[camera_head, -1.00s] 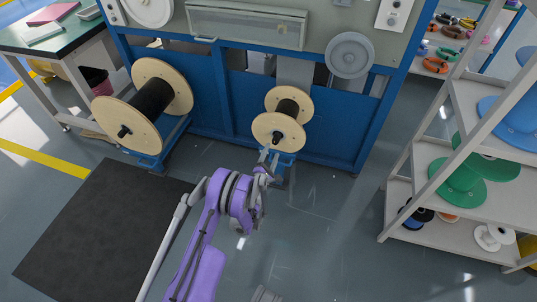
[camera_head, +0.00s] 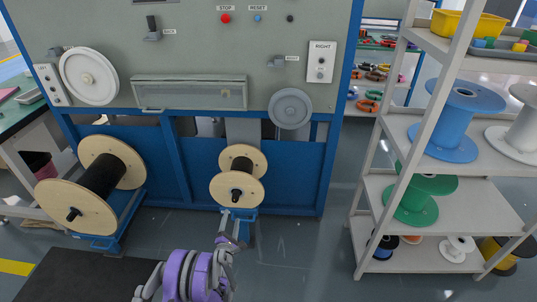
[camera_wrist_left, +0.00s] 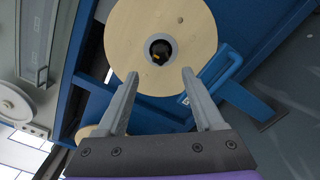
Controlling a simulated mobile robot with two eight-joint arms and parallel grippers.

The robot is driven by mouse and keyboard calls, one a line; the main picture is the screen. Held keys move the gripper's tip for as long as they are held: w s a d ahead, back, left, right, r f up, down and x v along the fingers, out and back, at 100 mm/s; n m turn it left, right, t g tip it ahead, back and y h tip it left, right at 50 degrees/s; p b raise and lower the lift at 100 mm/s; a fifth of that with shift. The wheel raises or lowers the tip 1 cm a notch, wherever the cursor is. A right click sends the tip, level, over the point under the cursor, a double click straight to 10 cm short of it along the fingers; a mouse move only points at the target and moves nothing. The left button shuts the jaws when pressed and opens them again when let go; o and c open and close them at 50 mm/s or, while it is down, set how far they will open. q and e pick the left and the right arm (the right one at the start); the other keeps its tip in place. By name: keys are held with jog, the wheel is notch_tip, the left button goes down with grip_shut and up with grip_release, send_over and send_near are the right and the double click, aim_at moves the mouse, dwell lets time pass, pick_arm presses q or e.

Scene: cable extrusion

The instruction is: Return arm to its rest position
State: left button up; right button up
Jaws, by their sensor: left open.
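My left arm, purple and grey, comes up from the bottom of the head view. Its left gripper (camera_head: 228,242) is in front of the small wooden spool (camera_head: 251,190), just below its near flange. In the left wrist view the two fingers of the gripper (camera_wrist_left: 155,108) are spread apart with nothing between them. The spool's round flange (camera_wrist_left: 140,35) with its dark centre hole lies beyond the fingertips there. The spool sits at the blue stand on the machine front. My right gripper is in neither view.
A large wooden spool (camera_head: 70,205) with black cable stands at the left. The blue-framed machine (camera_head: 285,175) fills the back. A grey shelf (camera_head: 455,205) with blue and green spools stands at the right. The floor (camera_head: 300,265) between machine and shelf is clear.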

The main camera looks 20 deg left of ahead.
pick_arm(q)
jog(key=shift+r, duration=0.1)
jog(key=d+r+m+g+h, duration=0.1)
jog(key=d+r+m+g, duration=0.15)
jog(key=r, duration=0.25)
jog(key=d+r+m+g, duration=0.1)
jog(key=d+r+m, duration=0.1)
jog(key=r+m, duration=0.25)
jog(key=s+d+r+m+g+h, duration=0.2)
jog(key=s+d+r+m+g, duration=0.1)
jog(key=s+d+r+m, duration=0.35)
jog(key=s+d+r+m+g, duration=0.15)
jog(key=s+m, duration=0.35)
jog(key=s, duration=0.6)
jog(key=s+d+m+g+h, duration=0.1)
jog(key=s+d+m+g, duration=0.2)
jog(key=s, duration=0.8)
jog(key=s+d+r+m+g, duration=0.15)
jog(key=s+m, duration=0.45)
jog(key=s, duration=0.6)
notch_tip(320, 180, up, 25)
jog(key=p, duration=2.2)
jog(key=shift+w+r, duration=0.15)
jog(key=shift+w, duration=0.25)
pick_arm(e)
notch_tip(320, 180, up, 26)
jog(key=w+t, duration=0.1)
